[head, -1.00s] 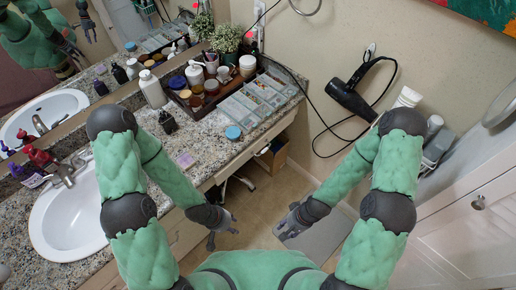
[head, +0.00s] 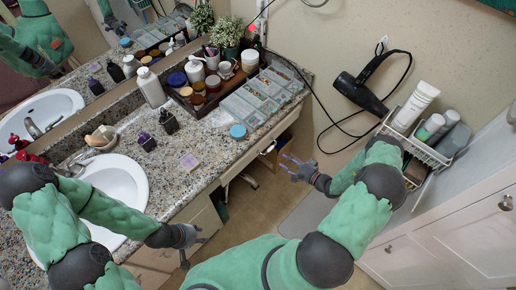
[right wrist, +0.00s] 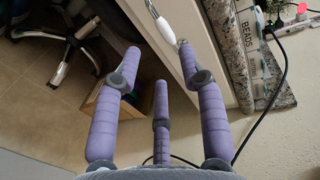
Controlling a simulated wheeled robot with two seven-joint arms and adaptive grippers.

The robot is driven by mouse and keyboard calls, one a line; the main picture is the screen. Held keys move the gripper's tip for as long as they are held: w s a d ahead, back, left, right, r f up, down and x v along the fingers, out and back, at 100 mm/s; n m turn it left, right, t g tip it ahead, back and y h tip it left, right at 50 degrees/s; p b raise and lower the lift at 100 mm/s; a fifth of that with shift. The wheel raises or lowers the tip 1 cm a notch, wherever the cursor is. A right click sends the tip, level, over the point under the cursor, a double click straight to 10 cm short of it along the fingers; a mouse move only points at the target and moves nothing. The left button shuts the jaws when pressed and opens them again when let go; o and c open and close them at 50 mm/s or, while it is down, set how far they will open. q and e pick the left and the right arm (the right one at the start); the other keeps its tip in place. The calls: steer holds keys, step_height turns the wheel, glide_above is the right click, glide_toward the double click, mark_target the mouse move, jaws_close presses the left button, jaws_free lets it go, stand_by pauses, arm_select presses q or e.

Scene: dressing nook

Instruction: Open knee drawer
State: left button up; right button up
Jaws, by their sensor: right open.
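The knee drawer's pale front (head: 283,130) lies under the speckled counter edge, over the knee space, and looks closed. It also shows in the right wrist view (right wrist: 214,55). Its handle (head: 268,148) is a small curved bar; in the right wrist view the handle (right wrist: 161,24) has a white grip and metal ends. My right gripper (head: 289,166) is open and empty, just right of the handle. In the right wrist view its lilac fingers (right wrist: 160,75) are spread, with the handle beyond their tips, near the right finger. My left gripper (head: 193,246) is open and empty by the cabinet below the sink.
The counter (head: 215,150) holds a sink (head: 118,180), a brown tray of bottles and jars (head: 208,105), and a clear organizer (head: 262,97). A hairdryer (head: 358,93) with a hanging cord is on the wall. A chair base (right wrist: 70,40) and a box (right wrist: 103,110) occupy the knee space.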

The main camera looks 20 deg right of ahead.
mark_target(271, 148)
steer(key=x, duration=0.3)
steer(key=b+x, duration=0.1)
steer(key=x, duration=0.3)
steer(key=b+x, duration=0.1)
steer(key=x, duration=0.2)
steer(key=shift+w+d, duration=0.2)
steer(key=shift+w, duration=0.35)
jaws_close()
